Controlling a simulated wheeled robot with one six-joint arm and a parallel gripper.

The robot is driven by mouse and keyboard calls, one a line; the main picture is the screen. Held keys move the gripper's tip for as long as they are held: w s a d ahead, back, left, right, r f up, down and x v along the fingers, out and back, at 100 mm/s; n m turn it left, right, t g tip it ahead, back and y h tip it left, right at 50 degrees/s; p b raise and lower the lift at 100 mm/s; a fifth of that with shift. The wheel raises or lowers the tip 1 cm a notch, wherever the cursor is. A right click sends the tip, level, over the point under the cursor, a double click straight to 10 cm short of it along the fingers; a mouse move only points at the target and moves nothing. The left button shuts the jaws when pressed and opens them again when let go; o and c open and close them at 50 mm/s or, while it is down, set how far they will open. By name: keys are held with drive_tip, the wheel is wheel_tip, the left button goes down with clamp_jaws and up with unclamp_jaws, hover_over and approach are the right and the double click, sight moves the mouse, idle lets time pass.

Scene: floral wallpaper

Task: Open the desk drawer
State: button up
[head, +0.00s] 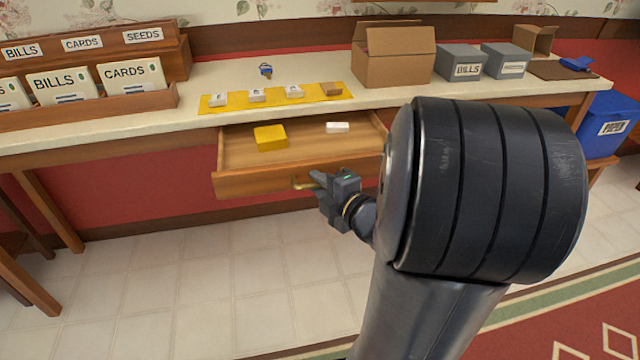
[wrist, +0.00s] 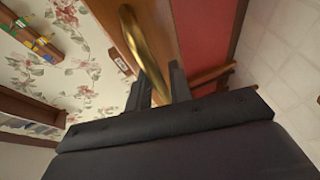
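The desk drawer (head: 235,184) is a wooden drawer under the desk top. It is pulled well out, and its inside shows. A yellow box (head: 270,137) and a small white item (head: 337,127) lie in it. A curved brass handle (head: 303,184) is on the drawer front; it looms large in the wrist view (wrist: 143,45). My gripper (head: 318,181) is at the handle, with its dark fingers (wrist: 160,88) on either side of the brass bar and appearing closed on it. My arm hides the drawer's right front end.
On the desk top (head: 200,120) are a yellow mat (head: 222,105) with small labelled blocks, a blue-tagged item (head: 266,71), a wooden letter rack (head: 140,103), a cardboard box (head: 392,68) and grey boxes (head: 462,63). A blue bin (head: 606,120) stands right. The tiled floor before the drawer is clear.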

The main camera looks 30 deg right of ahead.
drive_tip(key=p+v, duration=0.3)
drive_tip(key=v, duration=0.8)
idle(0.3)
drive_tip(key=shift+w, duration=0.15)
idle(0.4)
drive_tip(key=shift+b+x, duration=1.5)
drive_tip(key=shift+x, duration=3.9)
